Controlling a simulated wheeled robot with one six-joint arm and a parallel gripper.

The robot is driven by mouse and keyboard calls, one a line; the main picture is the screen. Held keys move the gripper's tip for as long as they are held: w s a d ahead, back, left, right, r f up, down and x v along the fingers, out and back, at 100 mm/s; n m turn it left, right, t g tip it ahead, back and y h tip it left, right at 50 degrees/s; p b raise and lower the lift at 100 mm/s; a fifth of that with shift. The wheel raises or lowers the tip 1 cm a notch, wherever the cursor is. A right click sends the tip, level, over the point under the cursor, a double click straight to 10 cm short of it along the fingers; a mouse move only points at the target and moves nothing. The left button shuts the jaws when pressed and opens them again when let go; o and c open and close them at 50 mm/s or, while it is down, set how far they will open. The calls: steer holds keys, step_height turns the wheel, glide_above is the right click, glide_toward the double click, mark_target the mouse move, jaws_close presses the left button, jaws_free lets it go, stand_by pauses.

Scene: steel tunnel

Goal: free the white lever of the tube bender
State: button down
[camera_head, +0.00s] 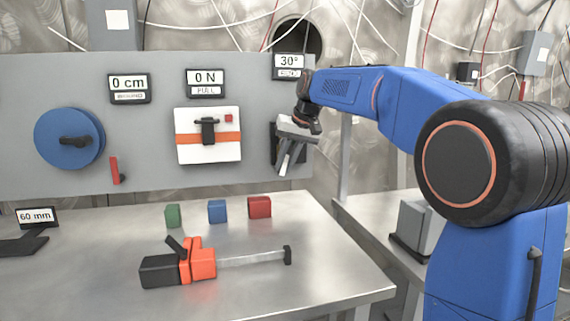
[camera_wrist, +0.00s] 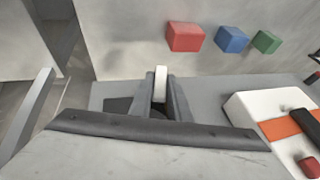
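The tube bender's dark plate (camera_head: 275,148) is on the grey panel under a display reading 30° (camera_head: 289,61). My gripper (camera_head: 288,168) is in front of it and hides most of it. In the wrist view, the white lever (camera_wrist: 161,75) stands between the two fingers of my gripper (camera_wrist: 160,90). The fingers lie close along both its sides with no clear gap, so the gripper appears shut on it. The lever's lower part is hidden between the fingers. In the head view the lever cannot be told from the gripper.
On the panel to the left are a white box with an orange band (camera_head: 208,152) and a blue wheel (camera_head: 69,138). Green (camera_head: 173,216), blue (camera_head: 217,211) and red (camera_head: 259,207) cubes and an orange-black tool (camera_head: 198,264) lie on the steel table (camera_head: 330,283).

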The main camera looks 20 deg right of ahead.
steer(key=shift+a+h, duration=0.4)
steer(key=shift+h, duration=0.4)
steer(key=shift+a+n+h, duration=0.1)
steer(key=shift+n+h, duration=0.2)
steer(key=shift+h, duration=0.4)
steer(key=c, duration=1.7)
jaws_free()
steer(key=shift+r, duration=0.1)
steer(key=v, duration=1.7)
steer(key=shift+r, duration=0.2)
